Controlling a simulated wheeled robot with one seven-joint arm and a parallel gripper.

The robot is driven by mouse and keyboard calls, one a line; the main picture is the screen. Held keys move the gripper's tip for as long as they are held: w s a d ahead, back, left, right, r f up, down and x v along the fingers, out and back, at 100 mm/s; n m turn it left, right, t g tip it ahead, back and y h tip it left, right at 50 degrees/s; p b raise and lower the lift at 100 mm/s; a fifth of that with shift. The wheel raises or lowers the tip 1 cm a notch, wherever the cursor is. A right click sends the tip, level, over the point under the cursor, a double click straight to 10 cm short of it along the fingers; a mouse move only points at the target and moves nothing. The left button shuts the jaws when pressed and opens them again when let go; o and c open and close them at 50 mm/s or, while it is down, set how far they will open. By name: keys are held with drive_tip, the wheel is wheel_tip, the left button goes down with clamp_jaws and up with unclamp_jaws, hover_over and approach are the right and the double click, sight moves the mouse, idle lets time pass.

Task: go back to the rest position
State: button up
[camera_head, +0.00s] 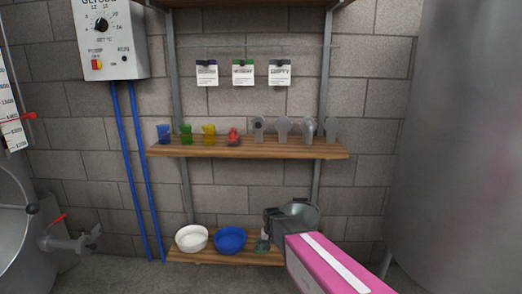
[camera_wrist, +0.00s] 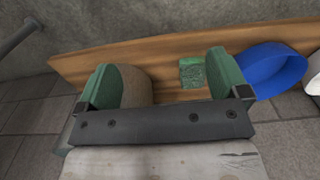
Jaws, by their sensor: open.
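My gripper (camera_head: 275,228) is at the lower shelf, on its right side. In the wrist view my gripper (camera_wrist: 160,78) shows two green-padded fingers spread apart, with nothing held between them. A small green object (camera_wrist: 192,72) sits on the shelf board beyond the fingers, and it also shows in the head view (camera_head: 262,244) just below the gripper. A grey-brown rounded bowl (camera_wrist: 137,88) stands close to one finger; whether they touch I cannot tell. In the head view this grey bowl (camera_head: 307,214) is partly hidden behind my gripper.
The lower wooden shelf (camera_head: 205,257) also holds a white bowl (camera_head: 191,238) and a blue bowl (camera_head: 230,240). The upper shelf (camera_head: 245,150) carries coloured cups and grey fittings. A steel tank (camera_head: 460,140) stands right; blue pipes (camera_head: 137,180) run left.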

drive_tip(key=s+d+r, duration=0.4)
drive_tip(key=s+d, duration=0.3)
drive_tip(key=s+d+r, duration=0.5)
drive_tip(key=s+d, duration=0.1)
drive_tip(key=s, duration=0.2)
drive_tip(key=shift+s+d, duration=0.25)
drive_tip(key=shift+d, duration=0.1)
